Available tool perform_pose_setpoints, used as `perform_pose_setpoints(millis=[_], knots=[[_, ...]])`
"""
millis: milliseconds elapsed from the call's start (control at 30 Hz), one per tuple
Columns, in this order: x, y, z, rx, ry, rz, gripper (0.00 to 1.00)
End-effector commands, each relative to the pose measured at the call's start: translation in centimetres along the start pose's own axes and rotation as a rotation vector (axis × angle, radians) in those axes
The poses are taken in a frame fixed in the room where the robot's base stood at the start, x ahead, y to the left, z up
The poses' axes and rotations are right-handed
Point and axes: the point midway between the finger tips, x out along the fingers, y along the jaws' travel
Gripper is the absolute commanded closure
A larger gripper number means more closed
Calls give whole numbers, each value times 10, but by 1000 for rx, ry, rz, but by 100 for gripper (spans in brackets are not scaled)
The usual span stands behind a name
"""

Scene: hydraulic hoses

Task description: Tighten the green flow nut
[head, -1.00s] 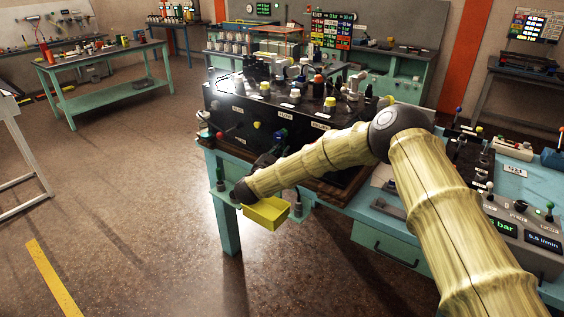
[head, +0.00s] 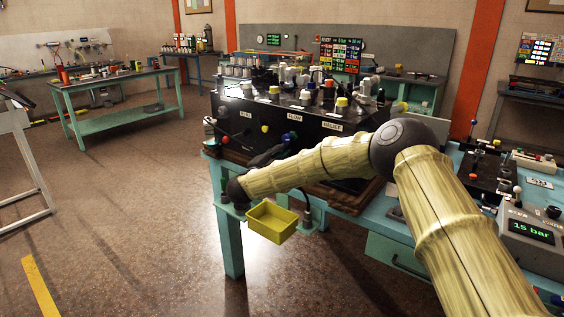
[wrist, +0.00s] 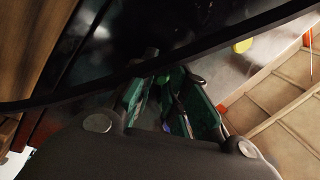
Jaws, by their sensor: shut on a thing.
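My gripper (head: 268,157) is dark and reaches in at the front face of the black valve block (head: 262,118), below the FLOW label (head: 294,117). In the wrist view my gripper (wrist: 172,82) has its two green-sided fingers closed around a small, dark green piece (wrist: 178,75), which looks like the green flow nut. The fingers and shadow hide most of it. A black hose-like band crosses the wrist view just in front of the fingertips. In the head view the nut is hidden by my gripper and arm.
A yellow bin (head: 271,222) hangs at the bench front below my forearm. A yellow knob (head: 264,129) and a red knob (head: 223,139) sit on the block's face. A display (head: 530,231) reads 15 bar at right. The floor at left is open.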

Motion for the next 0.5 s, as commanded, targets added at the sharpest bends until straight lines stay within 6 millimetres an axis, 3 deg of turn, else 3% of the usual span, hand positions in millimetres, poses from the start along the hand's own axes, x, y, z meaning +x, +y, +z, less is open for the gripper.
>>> perform_pose_setpoints(millis=[500], knots=[[-1, -4, 4, 69, 10, -2, 100]])
